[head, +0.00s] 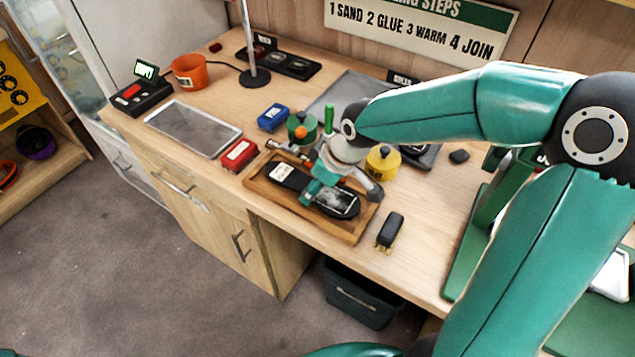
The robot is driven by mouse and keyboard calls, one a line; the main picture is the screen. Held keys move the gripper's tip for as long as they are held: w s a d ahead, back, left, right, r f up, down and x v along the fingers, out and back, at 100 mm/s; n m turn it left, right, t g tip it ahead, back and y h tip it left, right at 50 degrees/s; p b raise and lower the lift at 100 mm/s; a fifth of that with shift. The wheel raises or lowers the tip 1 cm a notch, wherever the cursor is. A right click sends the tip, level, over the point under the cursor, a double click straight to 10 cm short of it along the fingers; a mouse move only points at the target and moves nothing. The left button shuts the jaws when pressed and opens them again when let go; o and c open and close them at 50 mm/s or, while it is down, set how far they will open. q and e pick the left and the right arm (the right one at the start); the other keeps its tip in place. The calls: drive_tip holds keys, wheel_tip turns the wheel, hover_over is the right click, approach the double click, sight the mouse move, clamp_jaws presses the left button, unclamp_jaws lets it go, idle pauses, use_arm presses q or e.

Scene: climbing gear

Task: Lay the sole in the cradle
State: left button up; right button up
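A dark sole (337,202) with a grey, worn-looking patch lies at the right part of a wooden tray (352,233), which looks like the cradle. A black piece with a white label (284,175) lies in the tray's left part; I cannot tell whether it joins the sole. My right gripper (342,194) is low over the sole, pointing down, its fingers spread apart on either side of it. It looks open, and I cannot make out firm contact. The gripper hides part of the sole and tray. My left gripper is not in view.
A red box (239,155), blue box (273,117), green pot (302,128) and yellow pot (383,162) stand around the tray. A black brush-like tool (390,230) lies to its right. A grey panel (193,128) lies left. The bench's front edge is close.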

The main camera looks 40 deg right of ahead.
drive_tip(key=o, duration=1)
drive_tip(key=shift+o, duration=0.2)
drive_tip(key=shift+r, duration=0.15)
drive_tip(key=v, duration=1.1)
drive_tip(key=shift+s+r, duration=0.25)
drive_tip(key=shift+r, duration=0.1)
